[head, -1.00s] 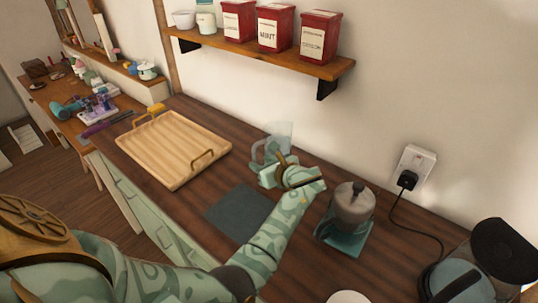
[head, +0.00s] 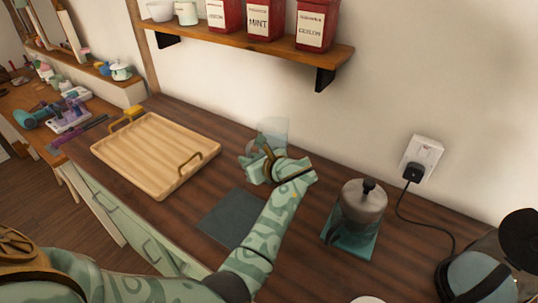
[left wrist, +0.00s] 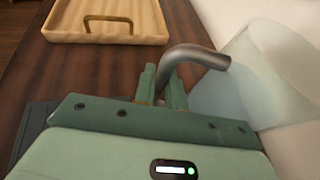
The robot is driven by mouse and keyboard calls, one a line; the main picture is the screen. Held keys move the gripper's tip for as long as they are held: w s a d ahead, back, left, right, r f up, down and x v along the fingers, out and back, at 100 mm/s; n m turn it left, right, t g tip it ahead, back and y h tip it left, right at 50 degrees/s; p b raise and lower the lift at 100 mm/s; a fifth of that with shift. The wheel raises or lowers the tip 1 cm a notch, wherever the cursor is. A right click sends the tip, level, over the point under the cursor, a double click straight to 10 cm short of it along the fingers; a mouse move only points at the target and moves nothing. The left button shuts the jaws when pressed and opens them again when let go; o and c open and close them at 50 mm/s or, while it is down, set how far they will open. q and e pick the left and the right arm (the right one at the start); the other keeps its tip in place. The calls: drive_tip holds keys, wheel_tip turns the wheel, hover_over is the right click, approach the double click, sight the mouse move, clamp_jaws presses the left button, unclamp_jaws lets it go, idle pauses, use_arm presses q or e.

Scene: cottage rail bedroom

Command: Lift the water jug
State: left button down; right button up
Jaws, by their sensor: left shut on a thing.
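The water jug (head: 274,128) is clear and see-through, standing out faintly against the wall behind the counter. My left gripper (head: 262,167) is at its near side and hides much of its lower part in the head view. In the left wrist view the jug (left wrist: 268,72) is at the right, with a grey metal handle (left wrist: 203,54) curving out to the left. The left fingers (left wrist: 165,86) are shut on this handle. The jug's base is hidden, so I cannot tell whether it touches the counter. My right gripper is not in view.
A wooden tray (head: 150,150) lies left of the jug and a dark mat (head: 232,218) in front. A shelf (head: 255,42) with red tins overhangs behind.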

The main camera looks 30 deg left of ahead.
use_arm(q)
drive_tip(key=shift+f, duration=0.15)
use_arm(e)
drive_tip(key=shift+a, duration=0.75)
use_arm(q)
drive_tip(key=shift+s+f, duration=0.1)
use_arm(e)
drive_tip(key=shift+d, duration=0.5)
use_arm(q)
drive_tip(key=shift+r, duration=0.2)
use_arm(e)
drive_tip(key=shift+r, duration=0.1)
